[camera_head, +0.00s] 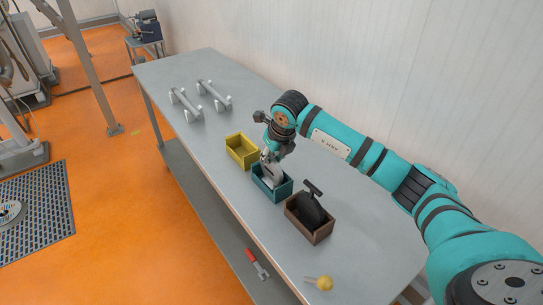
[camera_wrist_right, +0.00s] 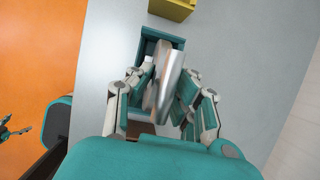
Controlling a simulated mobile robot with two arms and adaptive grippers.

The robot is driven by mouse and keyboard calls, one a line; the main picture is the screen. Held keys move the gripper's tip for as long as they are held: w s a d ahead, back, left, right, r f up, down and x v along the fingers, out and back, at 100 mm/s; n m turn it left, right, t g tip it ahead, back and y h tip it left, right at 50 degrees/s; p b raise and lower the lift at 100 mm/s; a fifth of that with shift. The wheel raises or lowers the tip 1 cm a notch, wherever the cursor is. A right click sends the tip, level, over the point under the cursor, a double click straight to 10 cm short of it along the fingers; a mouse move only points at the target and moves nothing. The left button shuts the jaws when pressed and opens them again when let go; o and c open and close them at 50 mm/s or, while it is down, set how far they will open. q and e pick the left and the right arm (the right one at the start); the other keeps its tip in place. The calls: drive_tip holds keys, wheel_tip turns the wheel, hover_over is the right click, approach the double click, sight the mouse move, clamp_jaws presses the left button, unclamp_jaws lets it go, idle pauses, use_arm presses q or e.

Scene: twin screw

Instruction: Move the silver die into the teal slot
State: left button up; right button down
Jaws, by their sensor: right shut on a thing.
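The silver die (camera_wrist_right: 172,82) is a shiny rounded metal piece, held between the fingers of my right gripper (camera_wrist_right: 167,92). In the head view my right gripper (camera_head: 269,158) points down over the teal slot (camera_head: 271,194), an open box. The silver die (camera_head: 273,177) shows at the box's opening; I cannot tell how deep it sits or whether it touches the floor. In the wrist view the teal slot (camera_wrist_right: 149,45) shows beyond the die, which hides part of it. A small teal part at the wrist view's left edge may be my left gripper (camera_wrist_right: 13,132); its jaw state is unclear.
A yellow box (camera_head: 241,152) stands empty beside the teal slot. A brown box (camera_head: 308,226) on the other side holds a black die (camera_head: 311,208) with a handle. Two grey-white bars (camera_head: 214,94) lie farther back. A yellow knob (camera_head: 324,283) lies near the front.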

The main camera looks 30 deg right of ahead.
drive_tip(key=shift+f+b, duration=0.4)
drive_tip(key=shift+f, duration=0.05)
drive_tip(key=c, duration=1.2)
unclamp_jaws()
drive_tip(key=shift+f, duration=0.1)
drive_tip(key=v, duration=1.2)
